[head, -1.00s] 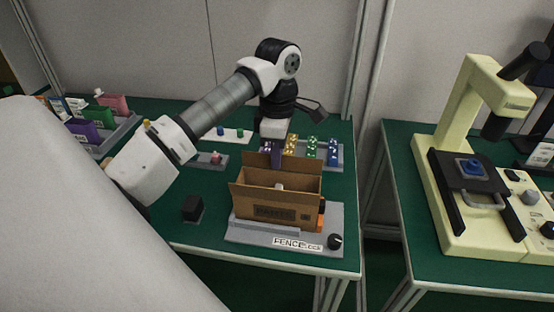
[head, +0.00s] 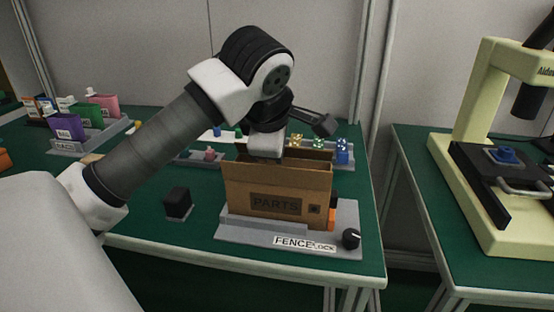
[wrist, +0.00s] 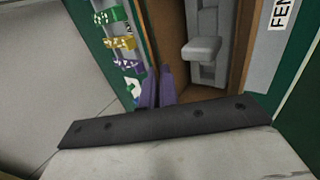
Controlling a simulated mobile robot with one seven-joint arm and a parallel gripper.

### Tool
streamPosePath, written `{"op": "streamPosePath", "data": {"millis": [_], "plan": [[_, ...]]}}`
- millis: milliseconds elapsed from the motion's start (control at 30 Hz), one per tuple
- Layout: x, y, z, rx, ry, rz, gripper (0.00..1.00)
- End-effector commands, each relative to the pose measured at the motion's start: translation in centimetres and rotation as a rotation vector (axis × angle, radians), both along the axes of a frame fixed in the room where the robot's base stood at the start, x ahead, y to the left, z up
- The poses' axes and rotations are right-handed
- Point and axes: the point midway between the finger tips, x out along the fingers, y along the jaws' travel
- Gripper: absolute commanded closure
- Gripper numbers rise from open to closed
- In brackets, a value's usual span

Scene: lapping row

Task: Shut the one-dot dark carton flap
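The brown cardboard carton (head: 240,190), marked PARTS, stands open-topped on a grey fixture. It also shows in the wrist view (wrist: 242,45), with a grey item (wrist: 203,48) inside. A darker brown panel (head: 312,153) stands up at its far side; I see no dot on it and cannot tell which flap has one dot. My gripper's purple fingers (wrist: 157,86) are close together with nothing visible between them. They are beside the carton's far edge in the wrist view; contact is unclear. In the head view the wrist hangs over the carton's far left part and the fingers are hidden.
The grey fixture (head: 228,234) carries a FENCE LOCK label and a black knob (head: 351,238). A black block (head: 178,204) stands left of it. Coloured dotted blocks (head: 342,152) stand behind. A rack of coloured packs (head: 70,128) is far left. A cream machine (head: 470,120) stands right.

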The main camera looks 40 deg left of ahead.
Motion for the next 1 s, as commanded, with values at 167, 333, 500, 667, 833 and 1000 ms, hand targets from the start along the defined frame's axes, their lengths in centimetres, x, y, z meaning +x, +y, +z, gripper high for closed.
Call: {"op": "streamPosePath", "data": {"millis": [167,333,500,667,833,1000], "plan": [[-0.15,-0.01,-0.23,0.017,-0.023,0.002,1.00],[-0.16,-0.03,-0.09,0.021,-0.031,0.001,1.00],[-0.14,-0.02,-0.06,0.020,-0.030,0.002,1.00],[-0.14,-0.01,-0.06,0.020,-0.030,0.002,0.89],[-0.12,-0.03,-0.06,0.020,-0.030,0.001,0.75],[-0.12,-0.04,-0.05,0.020,-0.030,0.001,0.75]]}}
